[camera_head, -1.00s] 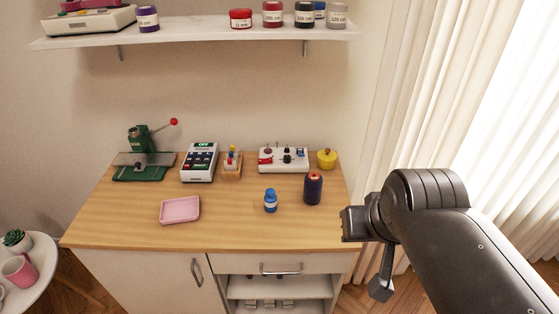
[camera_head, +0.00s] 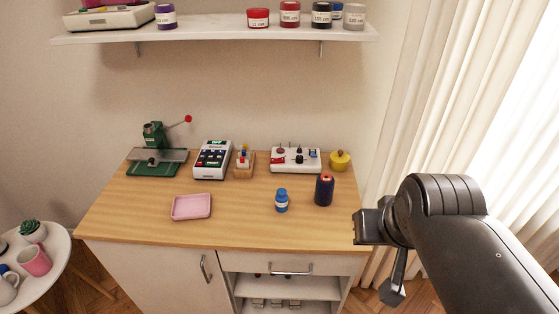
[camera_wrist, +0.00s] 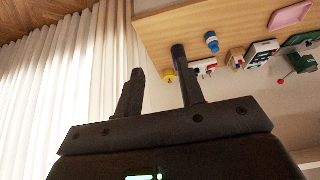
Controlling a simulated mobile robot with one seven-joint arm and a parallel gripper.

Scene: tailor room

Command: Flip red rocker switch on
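A white switch box (camera_head: 296,160) stands at the back right of the wooden counter. A small red part (camera_head: 278,159) shows at its left end, among dark knobs and levers. It is too small to tell whether this is the rocker or how it is set. The box also shows in the wrist view (camera_wrist: 204,66), small and partly hidden by a finger. My gripper (camera_head: 368,227) is off the counter's right edge, well in front of the box and apart from it. In the wrist view my gripper (camera_wrist: 160,62) has its two fingers spread with nothing between them.
The counter (camera_head: 235,223) also holds a green press (camera_head: 156,158), a white keypad box with a green OFF display (camera_head: 212,159), a wooden holder (camera_head: 244,164), a pink tray (camera_head: 192,206), a blue bottle (camera_head: 281,201), a dark thread spool (camera_head: 324,190) and a yellow pot (camera_head: 340,161). Curtains hang right.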

